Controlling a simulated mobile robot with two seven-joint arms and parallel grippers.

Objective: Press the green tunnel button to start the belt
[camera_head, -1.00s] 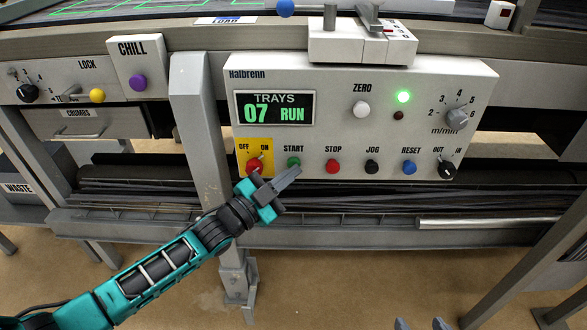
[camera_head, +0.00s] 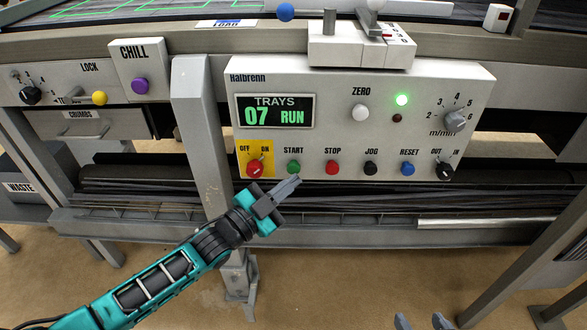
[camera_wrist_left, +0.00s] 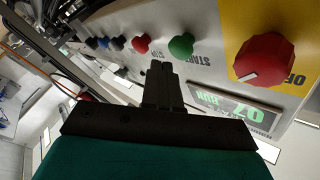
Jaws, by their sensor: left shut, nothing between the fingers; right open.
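The green START button (camera_head: 294,167) is on the lower row of the white Halbrenn control panel (camera_head: 330,140). It also shows in the left wrist view (camera_wrist_left: 181,46), just beyond my fingertips and to their right. My left gripper (camera_head: 291,183) is shut and empty, its tips a little below the button in the head view. I see a gap between the tips and the button in the wrist view. The display (camera_head: 274,111) reads TRAYS 07 RUN and a green lamp (camera_head: 402,100) is lit. My right gripper (camera_head: 421,323) shows only as two fingertips at the bottom edge.
Beside the button are the red OFF/ON knob (camera_head: 254,168) on a yellow plate and the red STOP button (camera_head: 332,168). Black JOG (camera_head: 370,168) and blue RESET (camera_head: 407,168) buttons lie further right. A grey rail (camera_head: 330,235) runs below the panel.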

